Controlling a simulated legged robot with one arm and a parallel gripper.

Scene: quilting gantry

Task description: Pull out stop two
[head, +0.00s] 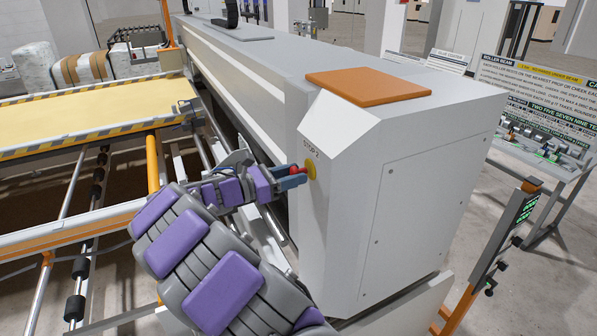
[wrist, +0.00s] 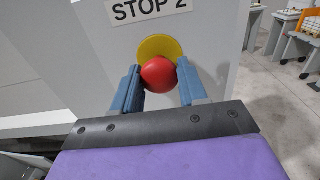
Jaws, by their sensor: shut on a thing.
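The stop two button is a red round knob (wrist: 159,75) on a yellow disc (wrist: 160,46), set in the face of a white machine housing. A label reading "STOP 2" (wrist: 150,8) is above it in the wrist view. In the head view the red knob (head: 294,169) and yellow disc (head: 311,169) show at the housing's left face. My gripper (wrist: 158,90) has its blue fingers on either side of the red knob and is shut on it. The knob's far side and stem are hidden. My gripper also shows in the head view (head: 290,179).
The white housing (head: 400,160) fills the middle, with an orange pad (head: 368,86) on top. A yellow quilting bed (head: 90,115) and rails lie left. Grey floor is open at lower right.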

